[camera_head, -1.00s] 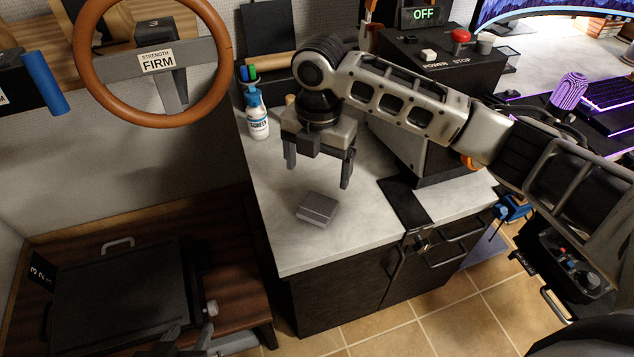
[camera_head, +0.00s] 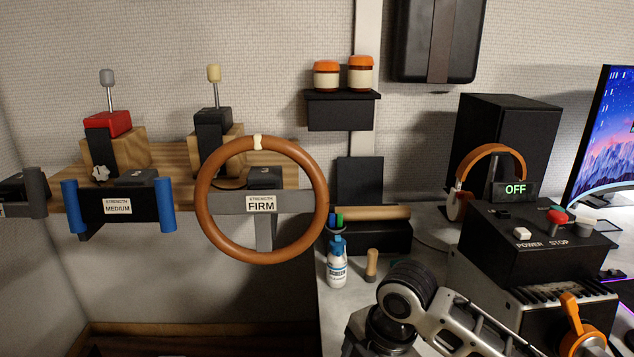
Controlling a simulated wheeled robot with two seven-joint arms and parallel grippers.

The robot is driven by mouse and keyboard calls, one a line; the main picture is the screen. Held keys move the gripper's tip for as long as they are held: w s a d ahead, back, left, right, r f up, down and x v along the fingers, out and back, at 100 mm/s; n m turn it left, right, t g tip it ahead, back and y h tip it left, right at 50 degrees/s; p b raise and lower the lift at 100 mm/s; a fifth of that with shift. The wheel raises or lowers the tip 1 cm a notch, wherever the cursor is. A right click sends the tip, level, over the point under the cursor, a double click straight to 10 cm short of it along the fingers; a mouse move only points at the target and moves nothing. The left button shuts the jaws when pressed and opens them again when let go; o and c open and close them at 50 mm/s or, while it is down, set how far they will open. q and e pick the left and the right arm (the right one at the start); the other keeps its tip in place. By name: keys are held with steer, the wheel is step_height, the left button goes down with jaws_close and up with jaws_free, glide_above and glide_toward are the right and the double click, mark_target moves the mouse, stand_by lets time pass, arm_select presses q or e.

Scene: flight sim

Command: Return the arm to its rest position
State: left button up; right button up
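My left gripper is not in this view.
The brown steering wheel (camera_head: 262,201) labelled FIRM is left of my arm. A screen cleaner bottle (camera_head: 337,268) and a small wooden-handled item (camera_head: 371,265) stand on the counter near my wrist. The black control box (camera_head: 530,238) with an OFF display (camera_head: 515,189) is right of them.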

steer(key=s+f+m+t+y, duration=0.2)
steer(key=s+f+m, duration=0.3)
steer(key=s+m, duration=0.5)
steer(key=s+d+m+t+h, duration=0.1)
steer(key=s+d+m+h, duration=0.3)
steer(key=s+d+m, duration=0.7)
steer(key=w+a+f+t+y, duration=0.3)
steer(key=w+a+f+t, duration=0.2)
steer(key=w+f+t, duration=0.1)
steer(key=shift+w+a+f+m+t, duration=0.15)
steer(key=shift+w+m+t, duration=0.25)
steer(key=shift+w, duration=0.9)
